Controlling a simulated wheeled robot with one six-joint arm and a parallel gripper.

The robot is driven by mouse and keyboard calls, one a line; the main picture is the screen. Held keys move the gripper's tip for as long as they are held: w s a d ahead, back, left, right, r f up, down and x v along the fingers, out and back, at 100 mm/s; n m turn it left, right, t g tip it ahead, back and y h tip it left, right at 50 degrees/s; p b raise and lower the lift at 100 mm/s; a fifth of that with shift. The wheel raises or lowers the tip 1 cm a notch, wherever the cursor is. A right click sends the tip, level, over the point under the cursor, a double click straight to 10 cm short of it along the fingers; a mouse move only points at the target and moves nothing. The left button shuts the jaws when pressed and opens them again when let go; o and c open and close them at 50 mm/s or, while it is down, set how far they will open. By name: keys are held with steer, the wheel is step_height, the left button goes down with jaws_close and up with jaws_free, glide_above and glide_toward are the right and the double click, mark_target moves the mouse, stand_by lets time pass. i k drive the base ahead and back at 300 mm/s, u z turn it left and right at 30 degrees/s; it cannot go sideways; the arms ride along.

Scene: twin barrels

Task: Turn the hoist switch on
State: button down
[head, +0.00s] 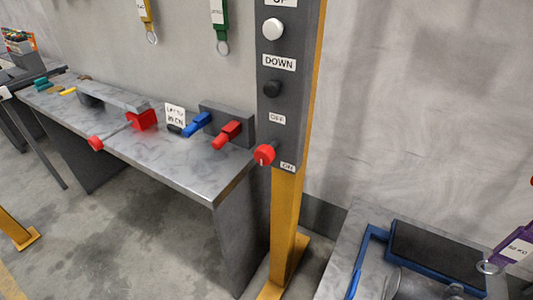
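The hoist switch is a red round knob (265,154) low on a dark grey control panel (281,140) in the head view. A white OFF label (277,118) is above it and a white ON label (288,167) is at its lower right. A small pale mark shows on the knob's lower face; which label it points to is too small to tell. Higher on the panel are a white button (272,29), a DOWN label (279,63) and a black button (272,88). The UP label at the top is partly cut off. My gripper is not in view.
The panel is on a yellow post (285,225). A grey workbench (190,180) at left holds red and blue handled parts. At lower right, a table bears a blue-framed tray (362,262) and a grey metal cylinder (425,287). A purple tag (515,246) is at far right.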

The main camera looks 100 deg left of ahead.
mark_target(265, 154)
steer(key=u, duration=1.25)
steer(key=k, duration=1.35)
steer(key=u, duration=1.4)
steer(key=i, duration=0.5)
steer(key=u, duration=0.1)
